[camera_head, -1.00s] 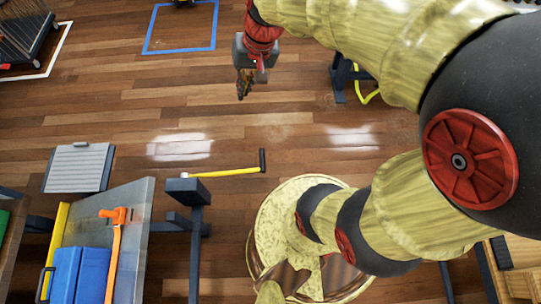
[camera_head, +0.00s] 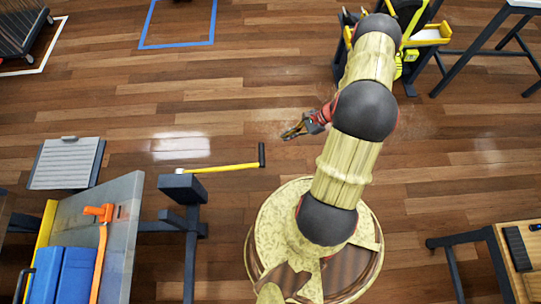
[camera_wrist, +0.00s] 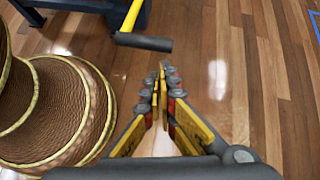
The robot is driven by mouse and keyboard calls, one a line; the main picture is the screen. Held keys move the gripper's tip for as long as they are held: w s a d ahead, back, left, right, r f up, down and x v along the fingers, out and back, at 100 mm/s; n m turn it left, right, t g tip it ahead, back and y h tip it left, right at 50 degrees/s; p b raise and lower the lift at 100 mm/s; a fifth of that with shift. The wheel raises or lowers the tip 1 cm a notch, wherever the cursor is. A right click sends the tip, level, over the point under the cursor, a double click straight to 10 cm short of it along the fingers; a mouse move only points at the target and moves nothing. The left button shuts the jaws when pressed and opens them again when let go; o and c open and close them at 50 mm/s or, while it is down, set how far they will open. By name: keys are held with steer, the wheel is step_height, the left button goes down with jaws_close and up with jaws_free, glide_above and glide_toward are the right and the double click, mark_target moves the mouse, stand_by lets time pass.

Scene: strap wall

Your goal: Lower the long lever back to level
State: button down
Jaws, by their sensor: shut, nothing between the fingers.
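The long lever (camera_head: 225,168) is a yellow bar with a black crosswise grip (camera_head: 262,155) at its right end. It juts right from a dark post (camera_head: 182,188) and looks about level from above, though its exact tilt is hard to tell. My gripper (camera_head: 284,137) is shut and empty, to the right of the black grip and apart from it. In the wrist view the yellow bar (camera_wrist: 131,15) and its black grip (camera_wrist: 143,42) show at the top, left of my shut fingertips (camera_wrist: 161,66).
A tilted grey panel (camera_head: 122,215) with an orange strap (camera_head: 101,240) and blue boxes (camera_head: 65,275) stands at lower left. A grey ribbed ramp (camera_head: 67,163) lies beyond it. A dark stand with yellow parts (camera_head: 425,40) is at upper right. The wooden floor between is open.

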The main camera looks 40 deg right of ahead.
steer(key=s+f+m+t, duration=0.1)
steer(key=s+f+m, duration=0.1)
steer(key=f, duration=0.5)
steer(key=shift+s+a+f+m+b, duration=0.3)
steer(key=shift+s+a, duration=0.05)
steer(key=shift+s, duration=0.25)
steer(key=b+x, duration=0.4)
steer(key=x, duration=0.5)
steer(key=shift+w+a+r+b, duration=0.25)
steer(key=shift+a+r, duration=0.25)
steer(key=shift+r, duration=0.3)
steer(key=shift+w+a+r+b, duration=0.15)
steer(key=shift+w+a+r, duration=0.25)
steer(key=shift+r, duration=0.4)
